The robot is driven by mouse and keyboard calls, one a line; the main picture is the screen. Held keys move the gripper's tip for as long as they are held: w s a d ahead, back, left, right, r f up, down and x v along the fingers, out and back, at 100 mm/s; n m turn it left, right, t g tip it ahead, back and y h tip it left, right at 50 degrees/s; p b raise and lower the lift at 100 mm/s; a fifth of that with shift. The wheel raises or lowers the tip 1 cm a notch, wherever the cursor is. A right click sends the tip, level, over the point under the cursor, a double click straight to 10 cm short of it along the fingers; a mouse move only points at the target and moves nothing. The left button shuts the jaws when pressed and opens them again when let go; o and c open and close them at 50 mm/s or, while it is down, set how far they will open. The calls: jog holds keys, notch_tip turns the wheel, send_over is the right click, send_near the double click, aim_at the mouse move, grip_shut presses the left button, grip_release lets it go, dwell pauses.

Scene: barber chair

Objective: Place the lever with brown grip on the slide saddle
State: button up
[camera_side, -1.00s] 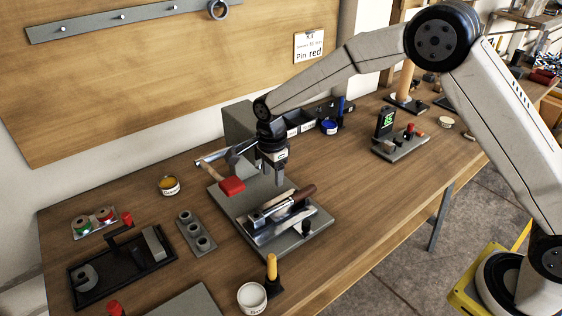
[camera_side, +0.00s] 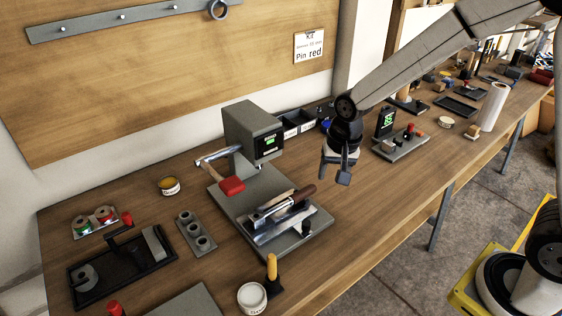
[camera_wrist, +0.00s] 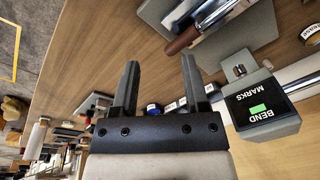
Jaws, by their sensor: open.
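The lever with brown grip (camera_side: 303,195) lies on the slide saddle (camera_side: 285,233) of the grey press base, its brown grip pointing to the back right. The brown grip also shows in the wrist view (camera_wrist: 183,40) at the upper right. My gripper (camera_side: 337,180) is to the right of the saddle, above the table, apart from the lever. In the wrist view my gripper (camera_wrist: 160,75) has its two dark fingers spread with nothing between them. How the lever is seated on the saddle is too small to tell.
A grey press head with a green display (camera_side: 252,132) and a red-handled arm (camera_side: 231,186) stands behind the saddle. A small station with a green screen (camera_side: 388,122) is right of my gripper. A yellow-handled tool (camera_side: 271,268) and white tin (camera_side: 252,297) stand in front.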

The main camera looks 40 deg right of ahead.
jog(key=s+d+n+t, duration=0.1)
jog(key=s+d+n, duration=0.2)
jog(key=s+n, duration=0.4)
jog(key=s, duration=0.4)
jog(key=shift+d, duration=0.35)
